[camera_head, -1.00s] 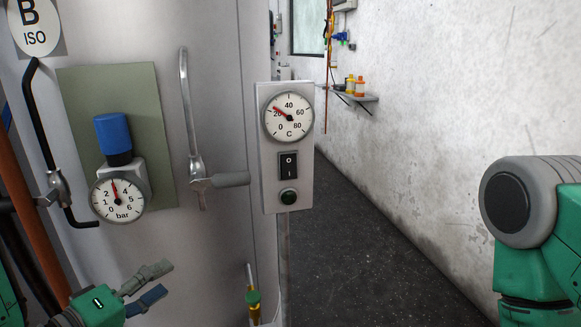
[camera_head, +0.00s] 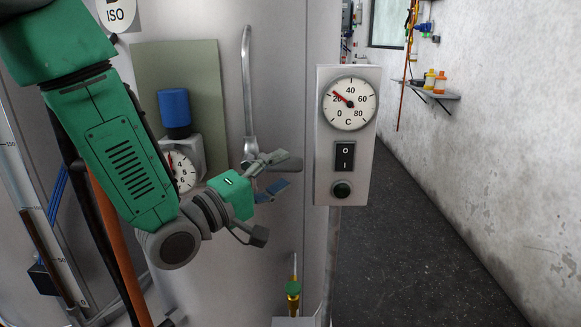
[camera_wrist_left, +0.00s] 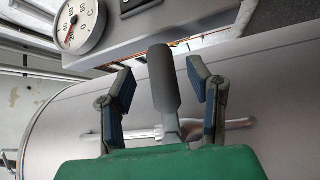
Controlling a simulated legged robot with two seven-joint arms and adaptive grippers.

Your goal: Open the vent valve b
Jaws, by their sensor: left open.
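A bent metal pipe (camera_head: 247,90) rises from a valve on the tank's grey wall; I take this to be the vent valve, though no name label shows on it. Its grey lever handle (camera_head: 291,166) points to the right. My left gripper (camera_head: 275,178) is open at the lever. In the left wrist view the handle (camera_wrist_left: 163,80) stands between the two blue-padded fingers of the gripper (camera_wrist_left: 162,88), with a visible gap on each side. The valve body is partly hidden by my gripper. My right gripper is not in view.
A panel (camera_head: 327,120) with a temperature dial and switch stands just right of the lever. A blue-capped pressure gauge (camera_head: 180,172) is partly behind my left arm. The floor at right (camera_head: 420,230) is clear.

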